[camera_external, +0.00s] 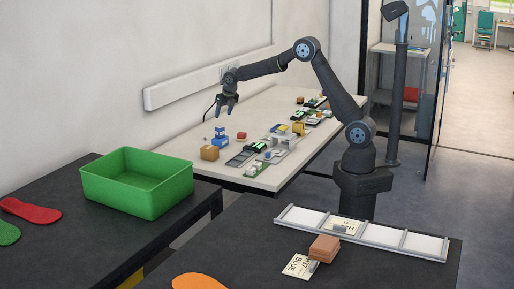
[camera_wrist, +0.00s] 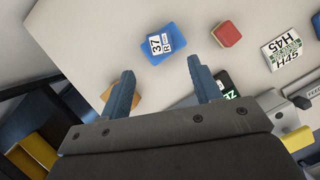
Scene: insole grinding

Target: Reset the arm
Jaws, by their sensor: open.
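My gripper (camera_external: 226,103) hangs above the white table at the back, fingers pointing down. In the wrist view its two blue fingers (camera_wrist: 159,88) are spread wide with nothing between them. A blue box (camera_external: 221,138) stands on the table below it; it also shows with a "37" label in the wrist view (camera_wrist: 163,43). A red block (camera_external: 241,135) lies to its right, also seen in the wrist view (camera_wrist: 226,34). An orange-brown box (camera_external: 209,152) is partly hidden behind the left finger in the wrist view.
A green bin (camera_external: 138,182) stands on the dark left table beside red (camera_external: 30,211) and green insoles (camera_external: 8,233). An orange insole (camera_external: 198,282), a brown block (camera_external: 324,248) and a divided rack (camera_external: 420,243) lie in front. Several boards and parts crowd the white table (camera_external: 180,147).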

